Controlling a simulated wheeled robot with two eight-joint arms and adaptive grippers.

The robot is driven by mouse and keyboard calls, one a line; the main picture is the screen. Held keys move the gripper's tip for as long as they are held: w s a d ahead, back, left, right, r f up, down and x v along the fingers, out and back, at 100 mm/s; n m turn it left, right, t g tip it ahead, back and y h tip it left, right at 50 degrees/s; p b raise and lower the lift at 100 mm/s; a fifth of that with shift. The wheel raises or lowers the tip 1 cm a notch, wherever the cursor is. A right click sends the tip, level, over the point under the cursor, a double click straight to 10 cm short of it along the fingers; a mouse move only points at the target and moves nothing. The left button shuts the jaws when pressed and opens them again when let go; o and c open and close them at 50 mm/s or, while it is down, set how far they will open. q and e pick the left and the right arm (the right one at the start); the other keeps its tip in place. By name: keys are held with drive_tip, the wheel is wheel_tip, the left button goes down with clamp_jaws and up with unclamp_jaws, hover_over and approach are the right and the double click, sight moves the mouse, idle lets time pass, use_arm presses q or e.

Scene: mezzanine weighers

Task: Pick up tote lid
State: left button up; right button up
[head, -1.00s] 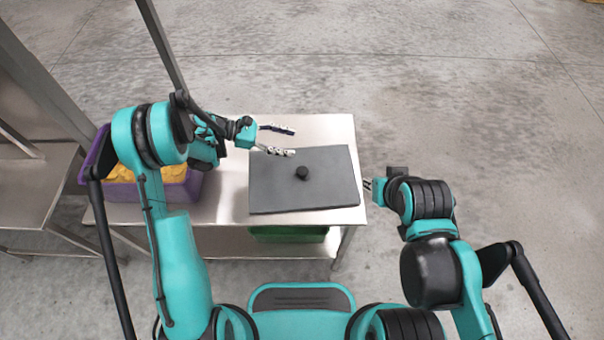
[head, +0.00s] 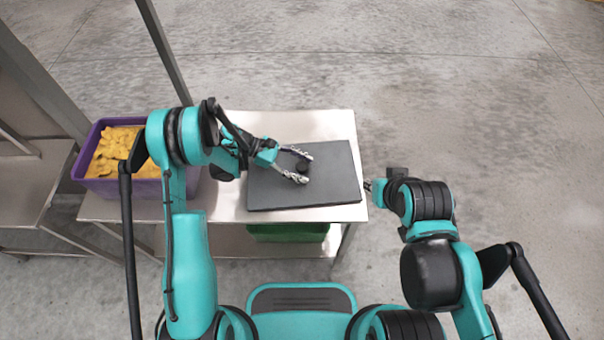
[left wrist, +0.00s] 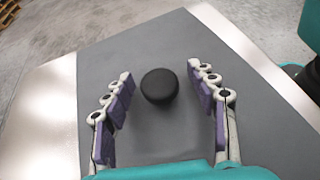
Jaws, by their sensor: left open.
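The tote lid (head: 335,180) is a flat dark grey panel lying on the metal table. A round black knob (head: 302,167) stands near its middle; it also shows in the left wrist view (left wrist: 159,86). My left gripper (head: 304,167) is open over the lid, with its fingers on either side of the knob. In the left wrist view, gaps show between the knob and both purple-padded fingers (left wrist: 164,92). My right gripper (head: 368,186) is beside the right edge of the table, apart from the lid. Whether its fingers are open is too small to tell.
A purple tote (head: 97,145) with yellow contents stands at the table's left. A green container (head: 290,233) sits on the shelf below. A metal post (head: 163,50) rises behind the table (head: 330,125). The table top behind the lid is bare.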

use_arm(q)
clamp_jaws()
